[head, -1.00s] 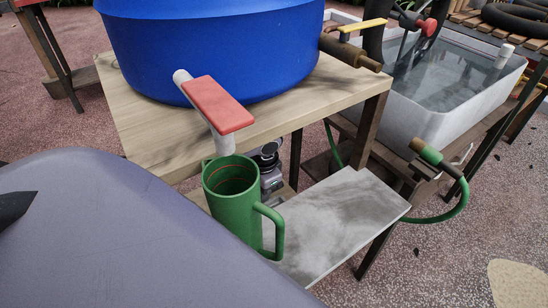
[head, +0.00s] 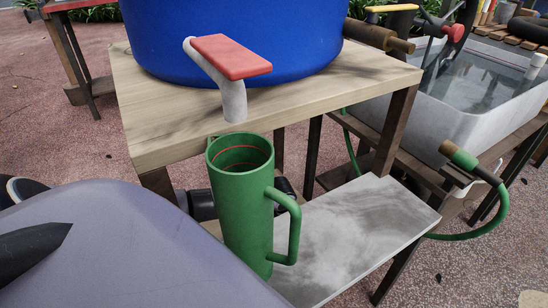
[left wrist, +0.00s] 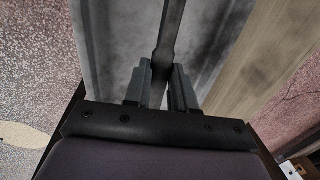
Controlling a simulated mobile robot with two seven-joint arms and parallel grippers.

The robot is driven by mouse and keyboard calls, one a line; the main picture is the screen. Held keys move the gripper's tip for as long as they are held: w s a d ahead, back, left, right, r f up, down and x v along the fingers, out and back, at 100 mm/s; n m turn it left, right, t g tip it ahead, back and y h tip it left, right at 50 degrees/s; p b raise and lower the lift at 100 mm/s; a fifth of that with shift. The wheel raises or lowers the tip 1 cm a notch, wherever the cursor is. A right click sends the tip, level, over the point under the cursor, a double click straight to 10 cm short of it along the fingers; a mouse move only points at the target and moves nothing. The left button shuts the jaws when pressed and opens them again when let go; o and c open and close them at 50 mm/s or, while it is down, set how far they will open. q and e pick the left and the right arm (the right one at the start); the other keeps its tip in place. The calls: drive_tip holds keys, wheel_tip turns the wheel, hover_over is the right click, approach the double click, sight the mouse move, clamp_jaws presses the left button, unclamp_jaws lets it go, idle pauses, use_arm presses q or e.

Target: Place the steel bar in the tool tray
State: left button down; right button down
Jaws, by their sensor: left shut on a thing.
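In the left wrist view my left gripper (left wrist: 158,85) is shut on the steel bar (left wrist: 170,35), a dark grey narrow bar that runs up and away from between the fingers. Behind the bar lies a grey mottled surface, with pale wood to its right. In the head view I cannot make out the bar or the fingertips; dark round parts (head: 202,205) show partly hidden behind a green mug, and I cannot tell if they are mine. I cannot pick out a tool tray in either view. My right gripper is not in view.
Above are a wooden tabletop (head: 165,110), a blue tub (head: 230,50) and a spout with a red top (head: 231,56). A water-filled grey basin (head: 470,105) and green hose (head: 490,215) are at right.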

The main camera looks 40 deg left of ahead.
use_arm(q)
wheel_tip(320, 180, down, 3)
drive_tip(key=shift+f+b, duration=0.1)
drive_tip(key=shift+b, duration=0.6)
drive_tip(key=shift+f, duration=0.15)
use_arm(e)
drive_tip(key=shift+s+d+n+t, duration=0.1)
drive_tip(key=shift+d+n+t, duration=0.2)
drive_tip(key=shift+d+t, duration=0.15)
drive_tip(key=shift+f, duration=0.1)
use_arm(q)
drive_tip(key=shift+f, duration=0.1)
drive_tip(key=c, duration=0.9)
unclamp_jaws()
drive_tip(key=shift+c, duration=0.2)
